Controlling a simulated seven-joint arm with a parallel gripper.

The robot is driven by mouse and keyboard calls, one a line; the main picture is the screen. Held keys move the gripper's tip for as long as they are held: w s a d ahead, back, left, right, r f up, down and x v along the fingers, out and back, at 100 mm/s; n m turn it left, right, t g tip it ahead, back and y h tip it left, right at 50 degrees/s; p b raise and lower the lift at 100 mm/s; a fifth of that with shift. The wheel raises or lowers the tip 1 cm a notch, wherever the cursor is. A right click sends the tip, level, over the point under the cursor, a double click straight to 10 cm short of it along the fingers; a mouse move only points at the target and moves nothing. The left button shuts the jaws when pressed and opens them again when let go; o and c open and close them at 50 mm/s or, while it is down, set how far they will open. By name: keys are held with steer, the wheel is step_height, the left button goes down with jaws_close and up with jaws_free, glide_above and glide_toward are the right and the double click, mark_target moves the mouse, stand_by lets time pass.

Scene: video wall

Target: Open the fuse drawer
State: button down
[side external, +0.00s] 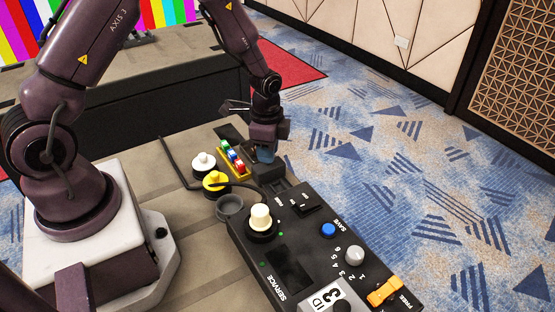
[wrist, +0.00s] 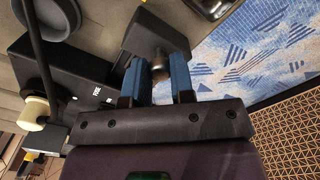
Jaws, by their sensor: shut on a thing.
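The black control console (side external: 290,255) lies along the table, with a small FUSE label near its far end. A dark grey block (side external: 268,174), which looks like the fuse drawer, is at that end; it also shows in the wrist view (wrist: 153,32). My gripper (side external: 265,155) is at this block. In the wrist view, my gripper's blue fingers (wrist: 160,80) are on either side of a small metallic knob (wrist: 159,66) on the block's face. They are shut on the knob, partly hiding it. I cannot tell how far the drawer stands out.
A yellow rack (side external: 234,161) holds coloured pieces. A black cable runs between them. Past the table's right edge is open blue carpet (side external: 400,180).

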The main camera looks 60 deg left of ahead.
steer(key=shift+a, duration=0.15)
steer(key=c, duration=1)
jaws_free()
steer(key=shift+r, duration=0.15)
step_height(320, 180, up, 13)
steer(key=shift+f, duration=0.1)
steer(key=s+d+r+n+t, duration=0.2)
steer(key=s+r+n, duration=0.1)
steer(key=s+r, duration=0.2)
steer(key=s+d+r+n+t, duration=0.1)
steer(key=s+d+r+n, duration=0.1)
steer(key=s+r, duration=0.3)
steer(key=s+d+r+n+t, duration=0.2)
steer(key=s+r+n, duration=0.2)
steer(key=s, duration=0.3)
steer(key=shift+s+d+r+t, duration=0.3)
steer(key=shift+s+r, duration=0.1)
steer(key=shift+r, duration=0.35)
